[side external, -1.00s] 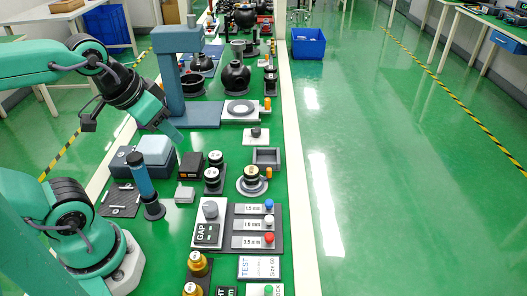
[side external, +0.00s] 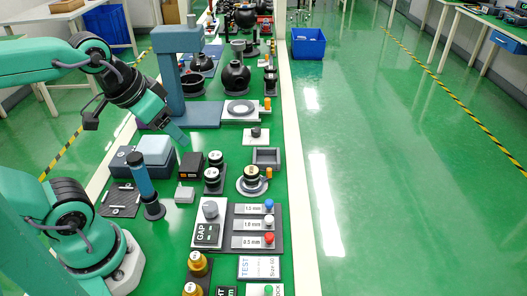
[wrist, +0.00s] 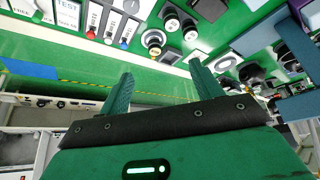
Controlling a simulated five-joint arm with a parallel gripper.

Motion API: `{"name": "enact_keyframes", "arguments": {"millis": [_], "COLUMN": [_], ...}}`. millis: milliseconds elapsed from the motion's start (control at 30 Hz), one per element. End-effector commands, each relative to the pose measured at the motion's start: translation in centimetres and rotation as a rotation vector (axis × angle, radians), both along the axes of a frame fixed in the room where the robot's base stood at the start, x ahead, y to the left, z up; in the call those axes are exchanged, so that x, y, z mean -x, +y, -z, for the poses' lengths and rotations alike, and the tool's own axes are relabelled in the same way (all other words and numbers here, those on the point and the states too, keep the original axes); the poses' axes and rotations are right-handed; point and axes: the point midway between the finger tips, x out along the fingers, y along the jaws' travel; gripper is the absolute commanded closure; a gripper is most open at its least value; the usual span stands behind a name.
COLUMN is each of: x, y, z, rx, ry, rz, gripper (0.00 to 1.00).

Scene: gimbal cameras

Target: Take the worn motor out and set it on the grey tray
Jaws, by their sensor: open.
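A dark motor with a gold top (side external: 252,173) sits in a round pale holder (side external: 240,187) in the side view. The motor also shows in the wrist view (wrist: 154,40). I take it for the worn one, but wear is too small to see. A small grey square tray (side external: 267,164) lies just behind the holder and looks empty. My gripper (side external: 181,138) is in the air to the left of and behind the holder, apart from both. In the wrist view its two fingers (wrist: 160,84) are spread with nothing between them.
Two similar dark motors (side external: 215,158) stand left of the holder. A blue-grey press-like stand (side external: 172,85) rises beside my gripper. A gap gauge panel (side external: 238,248) lies in front, and a dark upright post with a blue handle (side external: 143,178) stands to the left.

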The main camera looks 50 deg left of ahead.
Motion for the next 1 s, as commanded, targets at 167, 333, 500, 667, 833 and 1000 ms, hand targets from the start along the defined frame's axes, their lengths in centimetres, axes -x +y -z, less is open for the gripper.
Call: {"name": "enact_keyframes", "arguments": {"millis": [167,333,500,667,833,1000], "x": [-1.3,-3.4,-5.8,-8.1,-10.6,-12.9], "y": [-0.1,-0.4,-0.7,-1.0,-1.4,-1.8], "z": [0.1,0.5,1.2,2.3,3.8,5.8], "rx": [-0.004,-0.009,-0.016,-0.021,-0.027,-0.032], "ry": [0.036,0.089,0.146,0.2,0.257,0.314], "rz": [0.013,0.031,0.055,0.076,0.1,0.122], "gripper": [0.35,0.35,0.35,0.35,0.35,0.35]}}
